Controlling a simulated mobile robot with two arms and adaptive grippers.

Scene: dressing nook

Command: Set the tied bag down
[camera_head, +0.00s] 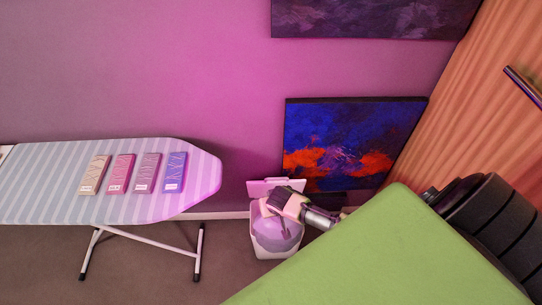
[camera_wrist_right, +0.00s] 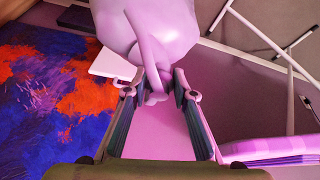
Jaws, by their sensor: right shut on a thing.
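The tied bag (camera_head: 278,235) is a rounded lilac sack, low by the wall in the head view, within the outline of a white bin (camera_head: 272,254). Whether it rests on anything I cannot tell. My right gripper (camera_head: 274,205) is above the bag, shut on its twisted neck. In the right wrist view the bag (camera_wrist_right: 165,28) fills the top, and its knot sits between the fingertips of the right gripper (camera_wrist_right: 158,92). The bag's far side is hidden. My left gripper is not in view.
A striped ironing board (camera_head: 200,180) with several small boxes (camera_head: 122,172) stands left of the bin. A blue and red painting (camera_head: 350,140) is behind it. A large green surface (camera_head: 390,255) fills the lower right foreground. Grey floor (camera_head: 140,270) shows under the board.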

